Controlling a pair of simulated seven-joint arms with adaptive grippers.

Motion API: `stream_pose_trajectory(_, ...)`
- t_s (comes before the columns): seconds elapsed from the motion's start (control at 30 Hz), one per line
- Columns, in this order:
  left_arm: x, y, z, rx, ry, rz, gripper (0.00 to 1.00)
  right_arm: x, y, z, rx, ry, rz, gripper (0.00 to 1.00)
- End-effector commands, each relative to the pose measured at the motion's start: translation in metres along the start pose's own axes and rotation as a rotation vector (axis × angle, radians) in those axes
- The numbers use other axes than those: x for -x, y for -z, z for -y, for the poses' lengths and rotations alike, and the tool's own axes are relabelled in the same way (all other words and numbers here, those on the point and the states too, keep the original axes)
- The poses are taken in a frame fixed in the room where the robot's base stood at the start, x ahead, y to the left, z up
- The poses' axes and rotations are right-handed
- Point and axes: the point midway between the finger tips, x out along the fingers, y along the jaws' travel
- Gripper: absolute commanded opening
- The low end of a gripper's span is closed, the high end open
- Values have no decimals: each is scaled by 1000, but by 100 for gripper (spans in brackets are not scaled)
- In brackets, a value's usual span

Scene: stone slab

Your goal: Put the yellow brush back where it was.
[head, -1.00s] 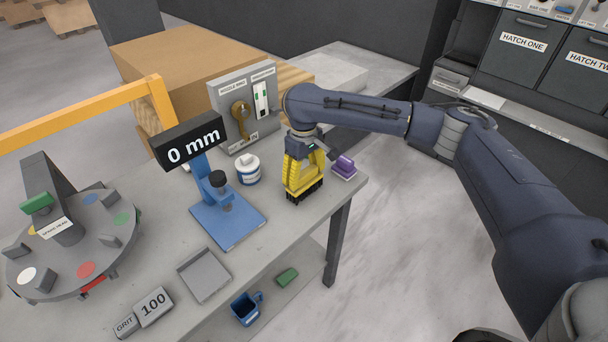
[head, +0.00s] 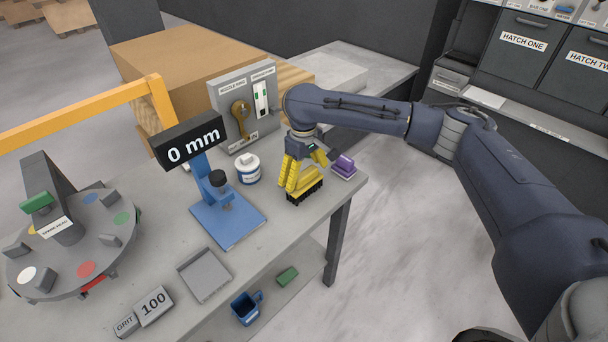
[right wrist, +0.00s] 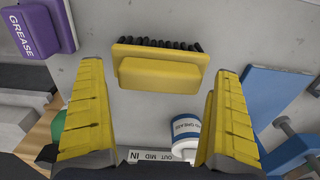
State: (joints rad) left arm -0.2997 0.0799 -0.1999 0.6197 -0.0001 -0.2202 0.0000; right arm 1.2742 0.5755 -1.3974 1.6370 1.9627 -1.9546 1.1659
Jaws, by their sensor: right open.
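The yellow brush (head: 304,186) with black bristles stands bristles down on the grey bench (head: 180,265), near its right edge, between the jar and the purple block. My right gripper (head: 304,168) is open above it, with one yellow finger to each side. In the right wrist view the brush (right wrist: 160,75) lies between the spread fingers of the gripper (right wrist: 160,72), with a gap on both sides. My left gripper is in neither view.
A white and blue grease jar (head: 248,170) stands left of the brush, and a purple grease block (head: 343,165) right of it. The blue gauge stand (head: 228,222) and a grey tray (head: 204,275) are further left.

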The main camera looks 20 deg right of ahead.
Motion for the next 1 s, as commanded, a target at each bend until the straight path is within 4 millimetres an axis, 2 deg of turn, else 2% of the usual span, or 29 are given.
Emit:
stream_pose_trajectory(0.6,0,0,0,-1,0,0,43,92,0,-1,0,-2,-2,100)
stream_pose_trajectory(0.8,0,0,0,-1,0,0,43,110,0,0,0,-2,-2,100)
stream_pose_trajectory(1.0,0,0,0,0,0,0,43,117,0,0,0,-1,0,100)
